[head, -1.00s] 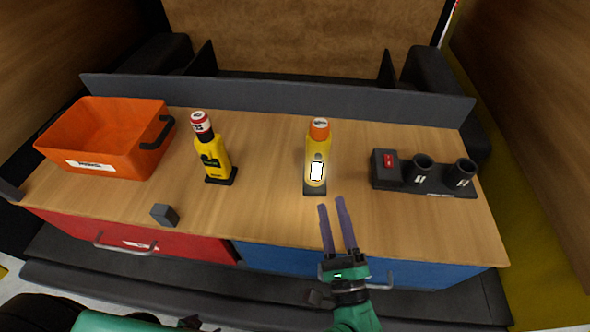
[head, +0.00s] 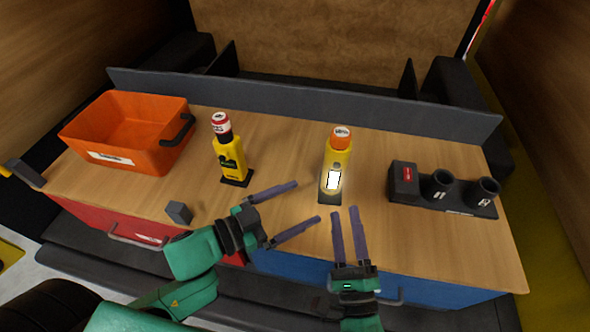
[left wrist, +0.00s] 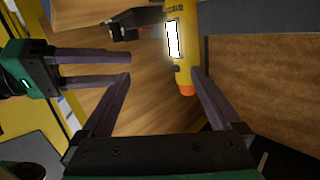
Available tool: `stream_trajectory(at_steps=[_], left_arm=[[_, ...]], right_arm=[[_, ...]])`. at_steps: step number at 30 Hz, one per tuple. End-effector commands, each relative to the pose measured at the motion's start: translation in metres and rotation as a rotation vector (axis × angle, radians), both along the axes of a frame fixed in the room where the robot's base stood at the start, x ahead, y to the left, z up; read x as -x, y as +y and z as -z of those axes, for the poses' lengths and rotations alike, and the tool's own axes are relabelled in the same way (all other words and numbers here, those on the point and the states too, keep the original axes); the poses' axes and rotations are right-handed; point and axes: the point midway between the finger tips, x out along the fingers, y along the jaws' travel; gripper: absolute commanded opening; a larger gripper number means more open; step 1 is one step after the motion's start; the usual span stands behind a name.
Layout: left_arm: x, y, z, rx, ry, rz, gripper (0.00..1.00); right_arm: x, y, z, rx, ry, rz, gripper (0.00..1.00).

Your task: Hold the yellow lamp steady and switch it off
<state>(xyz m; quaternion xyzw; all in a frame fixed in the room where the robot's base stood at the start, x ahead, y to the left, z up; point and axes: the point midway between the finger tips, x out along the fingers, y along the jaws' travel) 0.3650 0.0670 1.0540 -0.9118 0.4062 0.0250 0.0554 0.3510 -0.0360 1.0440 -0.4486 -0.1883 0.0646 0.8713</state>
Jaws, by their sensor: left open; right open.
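The yellow lamp (head: 338,163) with an orange top stands upright on a small dark base on the wooden counter. A white panel on its front glows brightly. My left gripper (head: 308,202) is open, left of the lamp and in front of it, its fingers pointing toward it. My right gripper (head: 345,208) is open just in front of the lamp's base, fingers pointing away from me. Neither visibly touches the lamp. In the left wrist view the lamp (left wrist: 184,45) shows beyond the left gripper's open fingers (left wrist: 160,75), with the right gripper's fingers at the left.
A yellow and black device with a red-white top (head: 231,157) stands left of the lamp. An orange bin (head: 165,160) is at far left, a small grey cube (head: 179,212) near the front edge. A black holder with two cups (head: 420,202) is at right. A grey ledge (head: 300,103) runs behind.

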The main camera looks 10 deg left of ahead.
Motion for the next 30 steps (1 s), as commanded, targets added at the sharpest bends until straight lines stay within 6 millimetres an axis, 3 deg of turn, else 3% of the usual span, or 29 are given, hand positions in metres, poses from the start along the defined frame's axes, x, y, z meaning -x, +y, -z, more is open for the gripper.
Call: stream_trajectory(at_steps=[1,3,6,14,24,30], left_arm=[[-0.017,0.002,-0.020,0.042,-0.013,-0.048,0.97],[-0.033,0.006,-0.037,0.088,-0.013,-0.096,0.97],[-0.044,0.008,-0.050,0.121,-0.010,-0.129,0.97],[-0.068,-0.012,-0.052,0.125,-0.011,-0.131,0.97],[-0.128,-0.063,-0.051,0.125,-0.009,-0.132,0.97],[-0.151,-0.083,-0.050,0.122,-0.007,-0.131,0.97]], right_arm=[[0.000,0.000,0.000,0.000,0.000,0.000,0.50],[0.000,0.000,0.000,0.000,0.000,0.000,0.50],[0.000,0.000,0.000,0.000,0.000,0.000,0.50],[0.000,0.000,0.000,0.000,0.000,0.000,0.50],[0.000,0.000,0.000,0.000,0.000,0.000,0.50],[0.000,0.000,0.000,0.000,0.000,0.000,0.50]])
